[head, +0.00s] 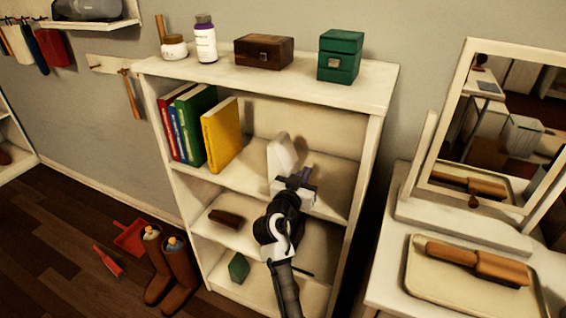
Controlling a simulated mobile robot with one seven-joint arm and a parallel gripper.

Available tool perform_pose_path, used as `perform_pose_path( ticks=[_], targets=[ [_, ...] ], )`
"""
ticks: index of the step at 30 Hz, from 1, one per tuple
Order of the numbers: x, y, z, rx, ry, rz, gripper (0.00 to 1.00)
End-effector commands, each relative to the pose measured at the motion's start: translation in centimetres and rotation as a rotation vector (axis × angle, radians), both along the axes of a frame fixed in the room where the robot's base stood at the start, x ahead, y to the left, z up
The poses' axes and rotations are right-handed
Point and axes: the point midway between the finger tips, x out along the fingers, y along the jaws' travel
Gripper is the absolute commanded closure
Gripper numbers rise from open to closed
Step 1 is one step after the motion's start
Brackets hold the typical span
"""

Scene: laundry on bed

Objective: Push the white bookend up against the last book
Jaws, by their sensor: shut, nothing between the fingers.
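The white bookend (282,154) stands on the upper inner shelf of the bookcase, its upright plate showing behind my gripper. Its lower part is hidden by the gripper. A row of books stands at the left of the same shelf: red, blue, green, and the yellow book (221,136) at the right end, leaning slightly. A clear gap of bare shelf lies between the yellow book and the bookend. My gripper (304,176) is shut and empty, at the shelf front just right of and near the bookend. I cannot tell whether it touches it.
The bookcase (366,160) has side walls and a top board carrying a bottle (205,40), a brown box (263,51) and a green box (340,56). A dark box (226,218) lies on the shelf below. A vanity with mirror stands right, boots (168,268) left on the floor.

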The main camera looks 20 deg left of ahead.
Motion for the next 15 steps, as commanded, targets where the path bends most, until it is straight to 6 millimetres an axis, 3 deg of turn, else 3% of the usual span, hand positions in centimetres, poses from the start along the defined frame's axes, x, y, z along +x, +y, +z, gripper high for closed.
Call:
perform_pose_path(
  ticks=[15],
  targets=[
    [0.06,0.80,-0.02,-0.001,-0.001,0.001,1.00]
  ],
)
